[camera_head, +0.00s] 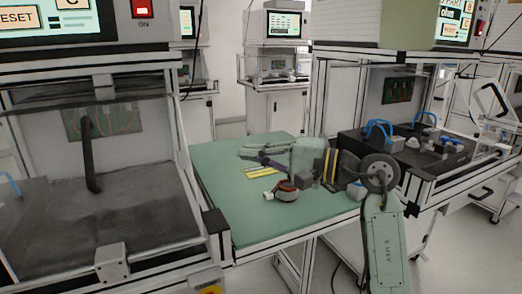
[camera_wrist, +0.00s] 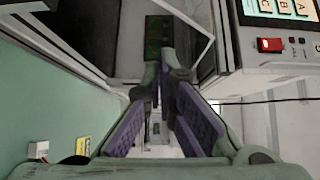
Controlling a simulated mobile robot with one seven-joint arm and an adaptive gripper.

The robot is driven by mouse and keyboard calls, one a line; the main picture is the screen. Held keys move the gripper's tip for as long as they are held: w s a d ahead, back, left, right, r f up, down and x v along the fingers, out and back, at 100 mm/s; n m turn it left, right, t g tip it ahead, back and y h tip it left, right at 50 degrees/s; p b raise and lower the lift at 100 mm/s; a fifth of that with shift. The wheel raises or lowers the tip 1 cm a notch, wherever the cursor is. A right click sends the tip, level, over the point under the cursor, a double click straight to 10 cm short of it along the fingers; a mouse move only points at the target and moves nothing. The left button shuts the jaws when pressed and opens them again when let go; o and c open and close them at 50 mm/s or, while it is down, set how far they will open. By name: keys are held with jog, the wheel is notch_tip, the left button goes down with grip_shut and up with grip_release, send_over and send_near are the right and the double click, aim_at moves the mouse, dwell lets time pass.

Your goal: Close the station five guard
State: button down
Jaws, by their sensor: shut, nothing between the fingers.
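My gripper (camera_head: 246,153) is over the green table, pointing left toward the near left station (camera_head: 110,262). In the wrist view my gripper (camera_wrist: 167,76) has its purple-padded fingers converging at the tips, with nothing between them. The left station has a clear, slanted guard in a light frame (camera_head: 184,150), with a black curved handle (camera_head: 90,155) in front of a green board. The wrist view shows a slanted frame (camera_wrist: 195,22) beside a green board (camera_wrist: 157,35), apart from the fingers. No station number is legible, so I cannot tell which guard is station five's.
The green table (camera_head: 225,195) carries yellow labels (camera_head: 260,171) and a round red-and-grey part (camera_head: 286,190) near my arm. The right station (camera_head: 425,180) holds blue tubes and small fixtures, with a handled frame at its right. Other stations stand behind.

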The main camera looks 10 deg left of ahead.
jog(key=s+a+p, duration=0.1)
jog(key=a+p, duration=0.2)
jog(key=a, duration=0.6)
jog(key=shift+s+a, duration=0.1)
jog(key=shift+s, duration=0.05)
